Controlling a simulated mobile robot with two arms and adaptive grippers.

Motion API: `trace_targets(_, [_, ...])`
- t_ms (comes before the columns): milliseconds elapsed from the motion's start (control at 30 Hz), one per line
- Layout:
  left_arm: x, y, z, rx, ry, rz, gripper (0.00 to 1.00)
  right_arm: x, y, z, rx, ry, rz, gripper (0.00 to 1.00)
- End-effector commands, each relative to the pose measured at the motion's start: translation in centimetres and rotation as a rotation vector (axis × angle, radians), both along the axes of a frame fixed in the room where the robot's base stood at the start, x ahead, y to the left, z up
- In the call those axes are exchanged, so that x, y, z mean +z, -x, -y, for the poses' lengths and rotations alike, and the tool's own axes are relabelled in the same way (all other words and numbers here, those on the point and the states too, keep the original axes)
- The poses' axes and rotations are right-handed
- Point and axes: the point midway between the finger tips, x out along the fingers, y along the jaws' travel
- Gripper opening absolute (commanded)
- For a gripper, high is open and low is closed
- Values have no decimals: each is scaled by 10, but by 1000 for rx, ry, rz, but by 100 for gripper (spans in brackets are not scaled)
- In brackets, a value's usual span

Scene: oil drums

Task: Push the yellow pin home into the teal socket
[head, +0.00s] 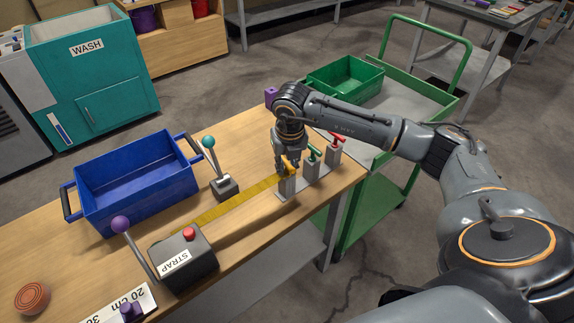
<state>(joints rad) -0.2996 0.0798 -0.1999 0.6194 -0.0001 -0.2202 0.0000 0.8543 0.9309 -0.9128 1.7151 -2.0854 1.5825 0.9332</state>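I see no yellow pin and no teal socket that I can make out. My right gripper (286,160) points down over the table at the nearest of three grey posts, which carries a yellow handle (289,168). Its fingers are at or just above this handle and partly hide it; whether they touch or grip it I cannot tell. The other posts carry a green handle (314,153) and a red handle (334,139). A lever with a teal ball (209,142) stands to the left of the gripper. My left gripper is not in view.
A green cart (440,97) stands behind my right arm.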

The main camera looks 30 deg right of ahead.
Motion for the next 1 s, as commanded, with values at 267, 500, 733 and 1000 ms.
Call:
trace_targets(267, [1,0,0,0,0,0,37,2,0,0,0,0,1,0])
trace_targets(500, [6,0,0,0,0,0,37,9,0,0,0,0,1,0])
trace_targets(733, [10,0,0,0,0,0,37,16,0,0,0,0,1,0])
trace_targets(1000, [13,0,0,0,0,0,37,21,0,0,0,0,1,0])
